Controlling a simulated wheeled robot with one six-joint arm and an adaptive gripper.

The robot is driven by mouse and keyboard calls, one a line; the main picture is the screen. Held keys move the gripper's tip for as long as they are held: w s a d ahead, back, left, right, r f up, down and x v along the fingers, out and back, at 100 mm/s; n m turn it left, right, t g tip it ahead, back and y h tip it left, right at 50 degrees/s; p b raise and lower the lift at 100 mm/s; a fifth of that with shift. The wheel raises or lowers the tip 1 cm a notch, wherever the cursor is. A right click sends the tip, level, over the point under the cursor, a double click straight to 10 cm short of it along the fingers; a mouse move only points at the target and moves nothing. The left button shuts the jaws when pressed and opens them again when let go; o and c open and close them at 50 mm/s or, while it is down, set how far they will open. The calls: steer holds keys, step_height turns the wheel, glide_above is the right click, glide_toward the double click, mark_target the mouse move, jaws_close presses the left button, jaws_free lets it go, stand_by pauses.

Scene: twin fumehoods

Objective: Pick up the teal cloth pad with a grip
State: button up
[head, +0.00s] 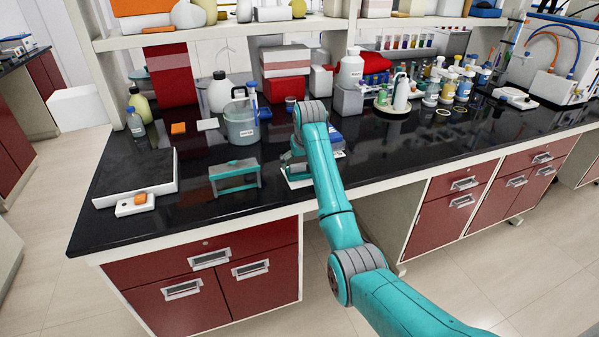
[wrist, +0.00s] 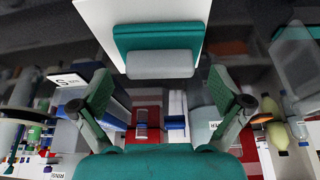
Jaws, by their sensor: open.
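The teal cloth pad (wrist: 160,38) is in the wrist view at top centre, lying on a white flat board (wrist: 97,22). A pale grey grip (wrist: 160,64) sits along its near side in that view. My gripper (wrist: 159,80) is open, its two green fingers spread wide to either side, with nothing between them. The grip lies just beyond the fingertips in the picture, and no contact shows. In the head view the white board (head: 297,183) shows at the bench front beside my arm. My arm hides much of that spot, and I cannot clearly make out the pad or the fingers there.
A teal open frame (head: 235,176) stands left of my arm on the black bench (head: 215,208). Behind are a clear jug (head: 240,130), a white bottle (head: 220,92) and a grey box (head: 348,101). A dark-topped slab (head: 135,175) lies far left. The front bench right of my arm is clear.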

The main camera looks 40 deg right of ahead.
mark_target(300, 164)
steer(key=shift+w+d+f, duration=0.1)
steer(key=shift+w+f, duration=0.15)
steer(key=shift+f, duration=0.4)
steer(key=c, duration=1.2)
step_height(300, 164, up, 10)
steer(key=shift+r, duration=0.1)
